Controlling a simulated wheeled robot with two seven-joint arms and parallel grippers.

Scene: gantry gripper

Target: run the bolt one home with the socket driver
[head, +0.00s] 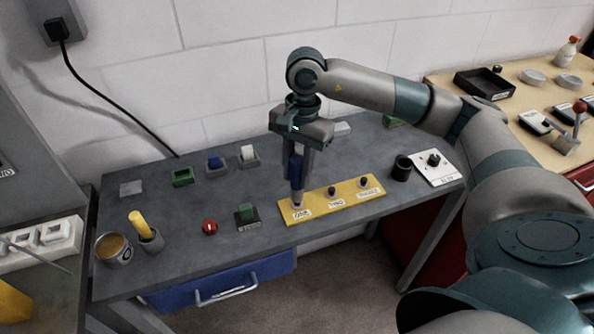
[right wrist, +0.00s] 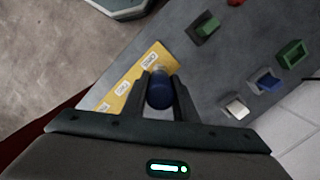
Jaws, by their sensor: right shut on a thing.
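My right gripper (head: 295,160) is shut on the blue-handled socket driver (head: 297,177), which it holds upright with the tip down. The driver's lower end is at the position labelled ONE on the yellow plate (head: 315,204). Bolt one is hidden behind or under this end, and I cannot tell how far it stands out. In the right wrist view the driver handle (right wrist: 159,95) sits between the two fingers, over the yellow plate (right wrist: 124,88). My left gripper is not in view.
On the plate, dark bolts two (head: 331,191) and three (head: 364,182) stand to the right. A black cup (head: 402,168) and a white panel with a knob (head: 440,172) are farther right. A red button (head: 210,227) and a green block (head: 247,213) lie left of the plate.

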